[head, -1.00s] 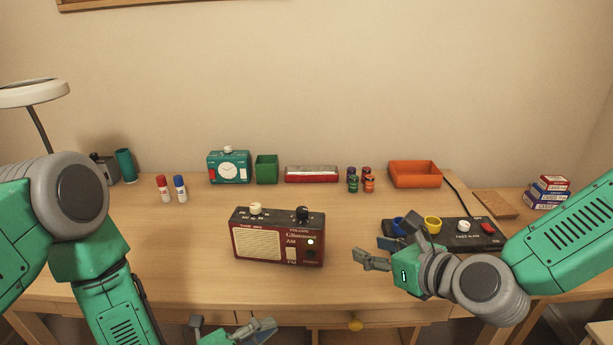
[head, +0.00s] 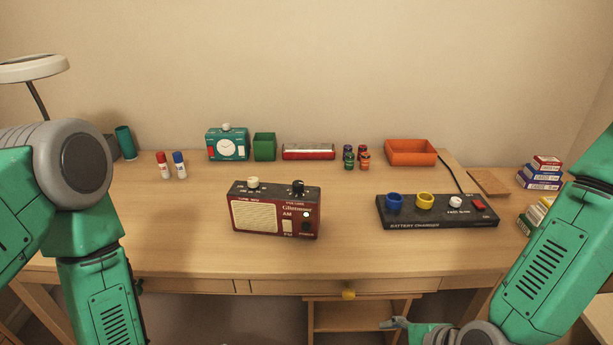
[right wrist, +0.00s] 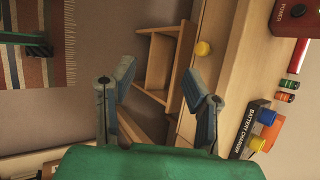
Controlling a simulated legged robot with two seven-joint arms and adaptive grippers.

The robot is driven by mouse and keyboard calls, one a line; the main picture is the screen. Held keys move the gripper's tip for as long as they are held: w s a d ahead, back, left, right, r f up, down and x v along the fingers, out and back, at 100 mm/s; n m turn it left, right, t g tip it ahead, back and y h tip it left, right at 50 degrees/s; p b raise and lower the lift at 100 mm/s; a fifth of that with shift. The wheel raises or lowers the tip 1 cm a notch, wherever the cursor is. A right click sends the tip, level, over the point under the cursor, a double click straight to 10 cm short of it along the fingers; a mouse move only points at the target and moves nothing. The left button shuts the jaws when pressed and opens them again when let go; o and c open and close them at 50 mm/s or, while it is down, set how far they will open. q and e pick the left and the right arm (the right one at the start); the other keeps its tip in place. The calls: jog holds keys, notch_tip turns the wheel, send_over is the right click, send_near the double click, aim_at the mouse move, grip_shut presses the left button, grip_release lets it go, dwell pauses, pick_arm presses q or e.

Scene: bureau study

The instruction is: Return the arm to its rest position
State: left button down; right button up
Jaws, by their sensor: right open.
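My right arm is lowered at the right of the head view, in front of the desk (head: 160,235). My right gripper shows only partly at the bottom edge of that view. In the right wrist view the right gripper (right wrist: 160,92) is open, its two grey fingers apart with nothing between them. It is clear of the desk's front. My left arm hangs down at the left of the head view, and its gripper is out of the picture.
A red radio (head: 275,210) stands mid-desk. A black battery charger (head: 440,212) lies to its right with blue and yellow rings. A yellow knob (head: 348,294) sticks out from the desk's front. Boxes (head: 540,172) are at the far right. The desk's front left is clear.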

pick_arm(q)
jog(key=s+a+f+n+g+y, duration=0.2)
jog(key=s+a+n+g+y, duration=0.4)
jog(key=s+a+n, duration=0.8)
jog(key=s+n+y, duration=0.1)
jog(key=s, duration=0.3)
jog(key=shift+n+g, duration=0.4)
pick_arm(e)
jog(key=s+d+f+n+g+h, duration=0.2)
jog(key=s+d+f+n, duration=0.2)
jog(key=s+n, duration=0.5)
jog(key=s+d+f+n+g+h, duration=0.3)
jog(key=s+d+f+n, duration=0.2)
jog(key=s+d+n, duration=0.3)
jog(key=shift+s+d+f+n, duration=0.15)
jog(key=shift+s+d+n, duration=0.2)
jog(key=shift+n, duration=0.05)
pick_arm(q)
jog(key=shift+a+f, duration=0.1)
jog(key=shift+a, duration=0.15)
pick_arm(e)
jog(key=shift+a, duration=0.3)
pick_arm(q)
jog(key=shift+w, duration=0.1)
pick_arm(e)
jog(key=shift+w, duration=0.1)
pick_arm(q)
jog(key=shift+d, duration=0.15)
pick_arm(e)
jog(key=shift+d, duration=0.15)
